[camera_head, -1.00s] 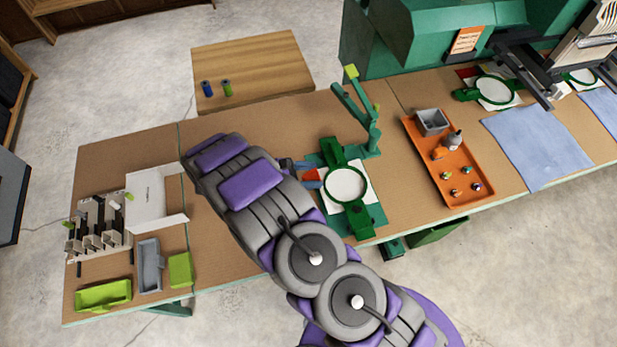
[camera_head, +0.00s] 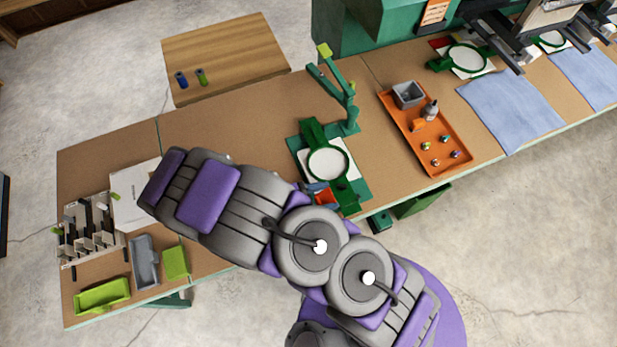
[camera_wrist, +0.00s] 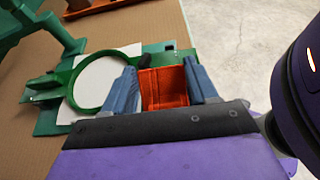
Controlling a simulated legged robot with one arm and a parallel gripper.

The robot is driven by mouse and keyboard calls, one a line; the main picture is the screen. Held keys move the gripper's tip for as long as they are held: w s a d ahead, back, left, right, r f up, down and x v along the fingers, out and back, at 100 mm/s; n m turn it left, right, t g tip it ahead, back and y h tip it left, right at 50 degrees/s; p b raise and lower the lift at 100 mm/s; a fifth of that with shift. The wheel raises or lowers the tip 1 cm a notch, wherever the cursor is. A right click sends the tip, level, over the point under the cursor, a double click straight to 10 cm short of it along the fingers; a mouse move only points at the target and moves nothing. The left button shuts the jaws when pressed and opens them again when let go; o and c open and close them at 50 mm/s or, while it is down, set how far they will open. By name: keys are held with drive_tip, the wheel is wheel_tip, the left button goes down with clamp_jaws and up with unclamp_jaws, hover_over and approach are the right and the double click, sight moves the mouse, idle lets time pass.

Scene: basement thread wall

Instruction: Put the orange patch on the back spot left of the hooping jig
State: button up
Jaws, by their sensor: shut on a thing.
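My gripper (camera_wrist: 166,90) is shut on the orange patch (camera_wrist: 163,88), which sits between its two blue-grey fingers in the wrist view. In the head view the patch (camera_head: 325,198) shows only in part beside my arm, at the near left edge of the hooping jig. The hooping jig (camera_head: 360,190) is a green board with a round green hoop (camera_head: 309,133) over a white sheet. It also shows in the wrist view (camera_wrist: 45,122), left of the gripper.
An orange tray (camera_head: 392,113) with a grey bin (camera_head: 408,94) and small items stands right of the jig. A green post (camera_head: 348,100) rises behind the jig.

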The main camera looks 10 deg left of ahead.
sight(301, 162)
idle(0.3)
drive_tip(key=w+a, duration=0.3)
drive_tip(key=w+a+f+b, duration=0.1)
drive_tip(key=w+a, duration=0.6)
drive_tip(key=w, duration=0.1)
drive_tip(key=shift+w+a+f+b, duration=0.15)
drive_tip(key=shift+a+f+b, duration=0.15)
drive_tip(key=shift+a, duration=0.1)
drive_tip(key=shift+w+a+f, duration=0.15)
drive_tip(key=shift+f, duration=1.4)
drive_tip(key=shift+f, duration=0.15)
drive_tip(key=o, duration=1.1)
drive_tip(key=shift+f, duration=0.1)
drive_tip(key=shift+b, duration=0.45)
